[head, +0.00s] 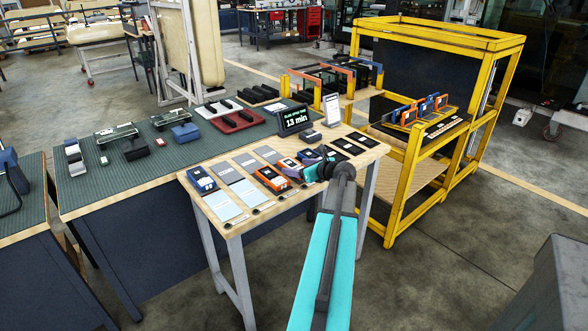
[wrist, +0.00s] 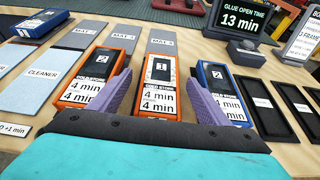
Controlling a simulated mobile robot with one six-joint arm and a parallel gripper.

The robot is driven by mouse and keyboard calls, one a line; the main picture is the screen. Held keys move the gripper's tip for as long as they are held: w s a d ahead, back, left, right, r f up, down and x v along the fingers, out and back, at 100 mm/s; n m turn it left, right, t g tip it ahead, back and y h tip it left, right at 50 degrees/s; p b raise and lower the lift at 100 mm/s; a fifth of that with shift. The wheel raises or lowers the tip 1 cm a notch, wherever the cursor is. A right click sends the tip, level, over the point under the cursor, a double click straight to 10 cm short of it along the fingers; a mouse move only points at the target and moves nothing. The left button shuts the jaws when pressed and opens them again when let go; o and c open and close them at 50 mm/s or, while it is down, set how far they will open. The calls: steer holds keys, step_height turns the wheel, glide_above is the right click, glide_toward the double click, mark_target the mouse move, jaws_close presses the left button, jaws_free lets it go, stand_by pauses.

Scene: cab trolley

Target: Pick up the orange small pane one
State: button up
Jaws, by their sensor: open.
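Two orange boxes with black inset panels and white "4 min" labels lie on the wooden table. The one whose mark looks like a 1 (wrist: 160,82) is in the middle of the wrist view; it also shows in the head view (head: 291,167), partly behind my gripper. The other orange box (wrist: 95,76), marked like a 2, lies to its left, also in the head view (head: 272,180). My gripper (wrist: 160,80) is open, its purple fingers on either side of the middle box's outline. I see no contact; the height gap is unclear. In the head view, my gripper (head: 311,166) is over the table's right half.
A blue box (wrist: 224,95) lies close right of the middle orange one; another blue box (wrist: 40,23) is at far left. Grey mats (wrist: 165,41) lie behind, black trays (wrist: 295,112) to the right. A "13 min" display (head: 294,120) stands at the back.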

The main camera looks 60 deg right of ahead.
mark_target(294, 165)
steer(key=shift+x, duration=1.45)
steer(key=shift+r, duration=0.1)
steer(key=c, duration=1.3)
steer(key=shift+r, duration=0.15)
steer(key=shift+r, duration=1.35)
steer(key=shift+s+a+r, duration=0.15)
steer(key=shift+r, duration=0.1)
steer(key=s+a, duration=0.3)
steer(key=s+a+r+b, duration=0.1)
steer(key=s+a, duration=0.7)
steer(key=shift+r, duration=0.25)
steer(key=shift+d, duration=0.1)
